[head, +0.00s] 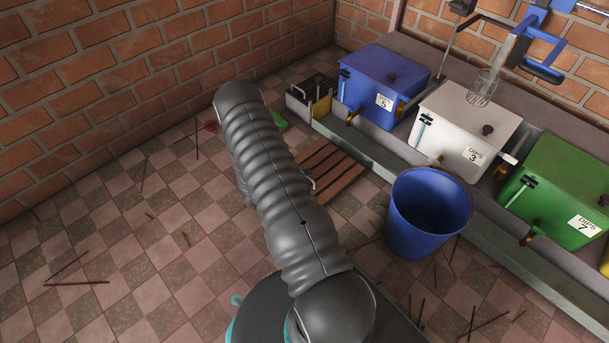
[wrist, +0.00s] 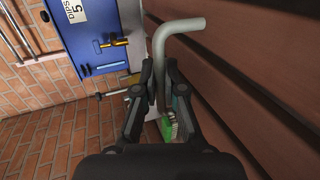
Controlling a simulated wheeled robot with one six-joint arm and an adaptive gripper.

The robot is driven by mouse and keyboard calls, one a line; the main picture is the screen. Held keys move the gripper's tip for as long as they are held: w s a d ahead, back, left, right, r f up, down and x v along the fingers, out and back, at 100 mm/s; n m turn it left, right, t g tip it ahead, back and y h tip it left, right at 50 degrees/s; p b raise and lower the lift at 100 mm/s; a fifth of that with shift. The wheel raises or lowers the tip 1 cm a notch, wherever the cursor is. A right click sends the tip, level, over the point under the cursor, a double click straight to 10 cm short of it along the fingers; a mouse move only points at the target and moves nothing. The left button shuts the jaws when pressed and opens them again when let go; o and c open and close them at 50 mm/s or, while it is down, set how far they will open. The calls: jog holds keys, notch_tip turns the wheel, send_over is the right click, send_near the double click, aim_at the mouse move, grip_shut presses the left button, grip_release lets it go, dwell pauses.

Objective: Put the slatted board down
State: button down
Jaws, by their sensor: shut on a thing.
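The slatted board (head: 335,175) is reddish brown with dark gaps between its slats. In the head view it shows to the right of my arm, left of the curb, with its left part hidden by the arm. I cannot tell whether it touches the floor. In the wrist view its slats (wrist: 250,60) fill the right side, with a grey bent handle (wrist: 180,27) in front of them. My gripper (wrist: 160,85) is shut on this handle. In the head view my gripper is hidden behind my arm.
A blue bucket (head: 428,213) stands right of the board. Blue (head: 383,87), white (head: 468,128) and green (head: 563,190) boxes line the raised ledge. Thin sticks (head: 76,283) litter the open floor at left.

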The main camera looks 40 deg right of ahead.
jog(key=shift+f, duration=1.55)
jog(key=c, duration=1.7)
grip_release()
jog(key=shift+f, duration=0.15)
jog(key=o, duration=0.4)
jog(key=shift+o, duration=0.2)
